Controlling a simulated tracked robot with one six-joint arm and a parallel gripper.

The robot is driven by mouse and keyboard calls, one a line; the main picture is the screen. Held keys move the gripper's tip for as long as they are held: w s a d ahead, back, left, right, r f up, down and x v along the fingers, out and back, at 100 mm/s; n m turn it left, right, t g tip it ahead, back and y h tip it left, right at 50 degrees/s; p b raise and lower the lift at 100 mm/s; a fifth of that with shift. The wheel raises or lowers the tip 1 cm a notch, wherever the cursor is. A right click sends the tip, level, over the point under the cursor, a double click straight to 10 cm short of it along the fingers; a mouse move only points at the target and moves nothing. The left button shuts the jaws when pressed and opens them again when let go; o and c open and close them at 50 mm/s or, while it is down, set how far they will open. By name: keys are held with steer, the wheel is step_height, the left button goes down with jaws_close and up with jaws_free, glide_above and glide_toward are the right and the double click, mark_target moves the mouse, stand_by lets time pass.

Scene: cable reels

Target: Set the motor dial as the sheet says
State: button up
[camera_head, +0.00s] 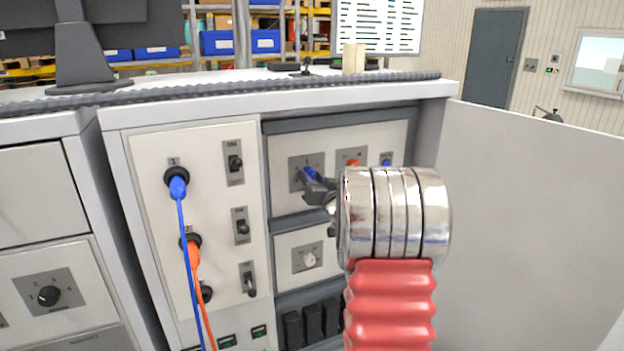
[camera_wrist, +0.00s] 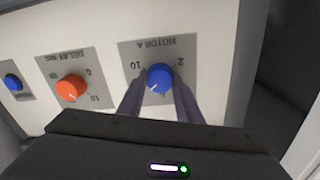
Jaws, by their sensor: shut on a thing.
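The motor dial, a blue knob (camera_head: 308,173) on a grey plate, is on the upper panel inside the open cabinet. In the wrist view the blue dial (camera_wrist: 160,76) is below an upside-down "MOTOR A" label, with "10" at its left and "2" at its right. Its small white mark is low on the face, toward the lower left. My gripper (camera_head: 313,184) reaches in from the right and is shut on the dial. In the wrist view its two fingers (camera_wrist: 158,98) flank the knob. A white sheet or screen (camera_head: 378,25) with rows of unreadable text stands behind the cabinet top.
An orange dial (camera_wrist: 71,88) and a blue button (camera_wrist: 13,82) sit beside the motor dial. A white knob (camera_head: 309,259) is below. Blue and orange cables (camera_head: 183,230) hang from the left panel near several toggle switches. The open door (camera_head: 530,200) bounds the right side.

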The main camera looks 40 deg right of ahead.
steer(key=m, duration=0.4)
steer(key=f+m, duration=0.1)
steer(key=m, duration=0.2)
steer(key=shift+d, duration=0.1)
stand_by(0.5)
steer(key=o, duration=1)
steer(key=shift+r, duration=0.3)
steer(key=shift+o, duration=0.2)
steer(key=shift+s, duration=0.1)
steer(key=shift+s+a+r, duration=0.1)
steer(key=shift+s+a, duration=0.15)
steer(key=shift+s, duration=0.3)
steer(key=v, duration=1.2)
steer(key=shift+s, duration=0.2)
